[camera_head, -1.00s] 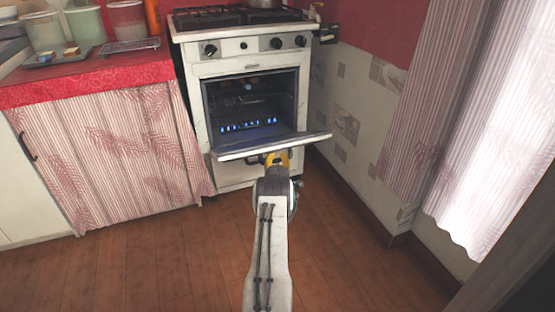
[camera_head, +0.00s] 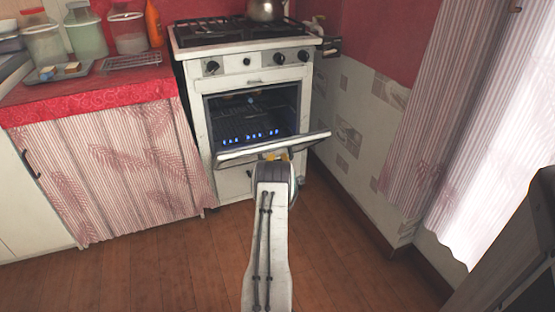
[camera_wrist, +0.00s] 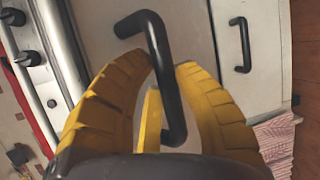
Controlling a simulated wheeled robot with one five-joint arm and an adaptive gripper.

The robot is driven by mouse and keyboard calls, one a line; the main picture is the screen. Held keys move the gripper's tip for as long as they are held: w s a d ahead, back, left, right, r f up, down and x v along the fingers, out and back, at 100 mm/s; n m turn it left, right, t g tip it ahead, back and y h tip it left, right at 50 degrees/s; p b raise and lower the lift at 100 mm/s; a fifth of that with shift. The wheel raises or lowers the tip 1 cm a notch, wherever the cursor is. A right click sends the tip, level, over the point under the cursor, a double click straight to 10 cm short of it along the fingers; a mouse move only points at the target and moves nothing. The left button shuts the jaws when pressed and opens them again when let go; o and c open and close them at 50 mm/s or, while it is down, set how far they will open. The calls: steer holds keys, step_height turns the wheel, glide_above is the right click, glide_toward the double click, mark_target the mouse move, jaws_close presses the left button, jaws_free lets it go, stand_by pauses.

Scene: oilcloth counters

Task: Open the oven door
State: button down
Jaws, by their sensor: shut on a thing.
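The white oven (camera_head: 208,130) stands against the back wall with its door (camera_head: 235,155) partly open, tilted outward at the top. A row of blue flames and a rack show inside. My gripper (camera_head: 277,155) is at the middle of the door's front, just under its top edge; the arm hides most of its fingers there. In the wrist view, my yellow gripper fingers (camera_wrist: 160,105) are shut around the black door handle (camera_wrist: 158,45). The white door front lies behind the handle.
A second black handle (camera_wrist: 240,45) is on the panel beside the door in the wrist view. A kettle (camera_head: 265,10) stands on the stove top. A curtained counter (camera_head: 110,170) is left, a tiled wall (camera_head: 350,120) right. Wooden floor (camera_head: 170,255) in front is clear.

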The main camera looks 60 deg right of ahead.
steer(key=shift+r, duration=0.15)
steer(key=c, duration=0.9)
jaws_free()
steer(key=shift+c, duration=0.2)
steer(key=shift+a, duration=0.1)
